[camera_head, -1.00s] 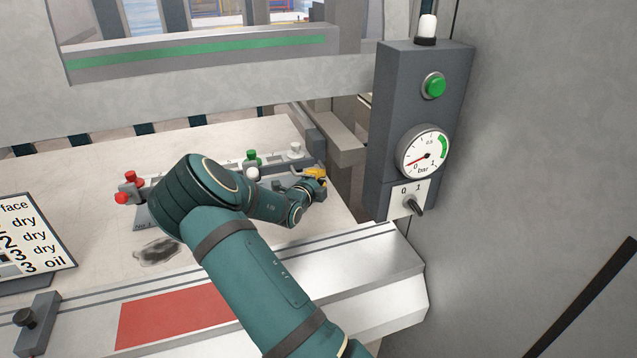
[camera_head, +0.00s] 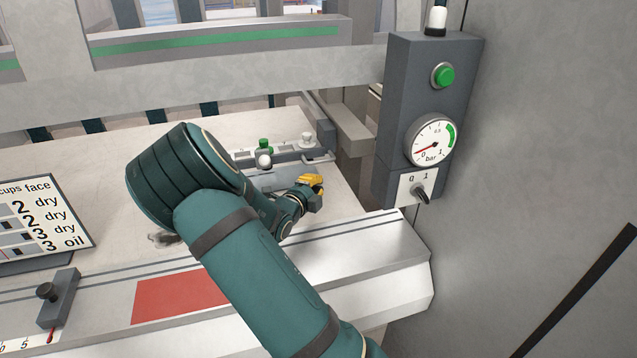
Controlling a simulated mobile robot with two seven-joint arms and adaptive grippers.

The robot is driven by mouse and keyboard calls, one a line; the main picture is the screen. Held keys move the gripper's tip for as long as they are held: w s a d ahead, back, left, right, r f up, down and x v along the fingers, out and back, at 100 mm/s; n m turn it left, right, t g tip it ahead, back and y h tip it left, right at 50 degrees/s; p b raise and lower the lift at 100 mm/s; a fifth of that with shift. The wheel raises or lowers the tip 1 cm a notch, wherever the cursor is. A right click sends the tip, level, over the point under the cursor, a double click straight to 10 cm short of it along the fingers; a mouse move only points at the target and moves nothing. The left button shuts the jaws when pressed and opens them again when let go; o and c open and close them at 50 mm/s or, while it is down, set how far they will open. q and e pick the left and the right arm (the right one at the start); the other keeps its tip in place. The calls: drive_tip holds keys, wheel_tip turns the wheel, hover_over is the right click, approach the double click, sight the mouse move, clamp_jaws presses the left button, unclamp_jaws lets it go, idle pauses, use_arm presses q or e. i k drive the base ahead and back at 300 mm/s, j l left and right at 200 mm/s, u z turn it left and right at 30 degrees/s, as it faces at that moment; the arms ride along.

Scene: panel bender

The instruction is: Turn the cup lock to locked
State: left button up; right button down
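My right gripper (camera_head: 312,184), with yellow fingers, is low over the worktable's right part, beside a grey plate with a small bar handle (camera_head: 317,157). The fingers are small and seen from the side, so their opening cannot be told; nothing shows in them. I cannot tell for certain which part is the cup lock. A white-grey knob (camera_head: 307,140) stands on the strip behind the gripper, apart from it. A green-topped fitting (camera_head: 264,145) and a white ball knob (camera_head: 264,161) stand left of it. My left gripper is not in view.
A dark control box (camera_head: 395,110) with a green button, a gauge and a 0/1 switch (camera_head: 421,193) stands at right. A sign (camera_head: 40,215) and a clamp block (camera_head: 58,298) are at left. A metal ledge (camera_head: 385,250) runs along the front. My arm covers the table's middle.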

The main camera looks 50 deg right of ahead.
sight(417, 189)
drive_tip(key=k+j, duration=0.45)
drive_tip(key=j, duration=0.3)
drive_tip(key=k+j, duration=0.25)
drive_tip(key=j, duration=0.1)
